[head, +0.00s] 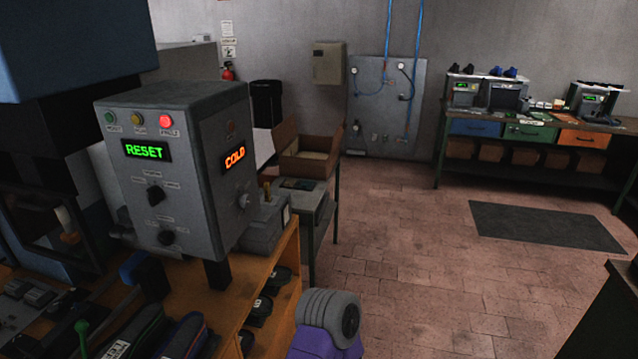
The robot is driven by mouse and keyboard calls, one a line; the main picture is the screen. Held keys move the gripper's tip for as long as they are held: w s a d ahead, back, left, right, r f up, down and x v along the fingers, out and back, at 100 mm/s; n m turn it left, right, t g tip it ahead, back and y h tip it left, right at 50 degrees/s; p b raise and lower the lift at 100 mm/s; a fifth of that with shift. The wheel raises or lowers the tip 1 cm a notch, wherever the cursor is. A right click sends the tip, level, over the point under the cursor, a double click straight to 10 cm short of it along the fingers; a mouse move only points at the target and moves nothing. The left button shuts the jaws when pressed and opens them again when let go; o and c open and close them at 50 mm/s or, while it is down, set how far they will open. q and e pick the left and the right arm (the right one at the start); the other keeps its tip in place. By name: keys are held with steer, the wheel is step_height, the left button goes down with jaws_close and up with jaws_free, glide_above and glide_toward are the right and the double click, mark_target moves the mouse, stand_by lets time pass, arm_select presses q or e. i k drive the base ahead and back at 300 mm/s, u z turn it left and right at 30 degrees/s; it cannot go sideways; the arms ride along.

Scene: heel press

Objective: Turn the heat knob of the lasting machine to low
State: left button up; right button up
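The grey control box (155,125) of the lasting machine stands at the left. Its front has green, amber and red lamps, with the red one lit, and a green display reading RESET (144,150). Below are two black knobs, an upper one (155,195) and a lower one (166,238); their labels are too small to read. The right face has an orange display reading COLD (235,157) and a small knob (243,200) below it, seen edge-on. I cannot tell from the labels which knob is for heat. Neither gripper is in view.
A wooden bench (250,290) with shoes (137,330) and dark items lies below the box. A grey and purple part, probably of my arm, shows at the bottom middle. An open cardboard box (305,150) stands behind.

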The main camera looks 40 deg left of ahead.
mark_target(245, 201)
steer(key=u, duration=0.6)
steer(key=i, duration=1.15)
steer(key=u, duration=1.15)
